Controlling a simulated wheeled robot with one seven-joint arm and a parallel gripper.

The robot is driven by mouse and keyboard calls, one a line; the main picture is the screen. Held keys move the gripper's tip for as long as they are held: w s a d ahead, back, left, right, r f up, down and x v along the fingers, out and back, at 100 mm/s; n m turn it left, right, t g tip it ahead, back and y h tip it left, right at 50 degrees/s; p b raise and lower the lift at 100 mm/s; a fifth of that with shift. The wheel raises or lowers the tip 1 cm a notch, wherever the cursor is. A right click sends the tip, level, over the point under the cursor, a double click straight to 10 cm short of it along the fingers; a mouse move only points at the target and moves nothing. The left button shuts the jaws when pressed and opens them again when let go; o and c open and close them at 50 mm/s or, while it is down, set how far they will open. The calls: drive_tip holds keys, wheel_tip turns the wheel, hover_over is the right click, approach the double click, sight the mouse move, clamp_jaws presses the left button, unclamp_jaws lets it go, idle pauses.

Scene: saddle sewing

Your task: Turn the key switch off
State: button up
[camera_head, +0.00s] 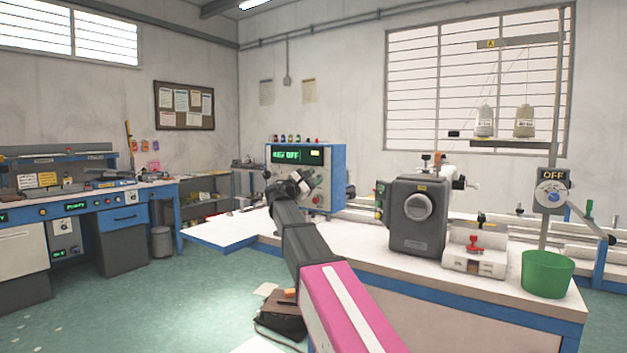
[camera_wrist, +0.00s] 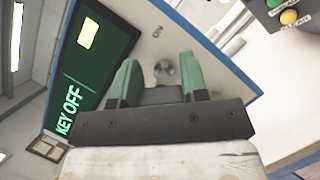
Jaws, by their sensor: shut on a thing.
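The control panel (camera_head: 335,165) has a blue frame and stands on the white workbench. Its dark display (camera_head: 315,155) shows green text ending in "OFF". In the wrist view the display (camera_wrist: 97,62) reads "KEY OFF". The key switch (camera_wrist: 164,70) is a round metal part on the white panel face, with an "ON" mark near it. My gripper (camera_wrist: 163,72) has its two green fingers on either side of the switch, shut on the key. The key itself is mostly hidden between the fingers. In the head view my gripper (camera_head: 306,184) is at the panel's front.
A grey sewing machine (camera_head: 418,215) stands right of the panel, with a green bucket (camera_head: 547,274) at the bench corner. A blue workstation (camera_head: 75,205) is at the left. A dark bag (camera_head: 281,317) lies on the floor by the bench. The green floor at left is mostly clear.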

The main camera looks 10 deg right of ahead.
drive_tip(key=o, duration=0.9)
drive_tip(key=v, duration=1.1)
drive_tip(key=shift+w, duration=0.1)
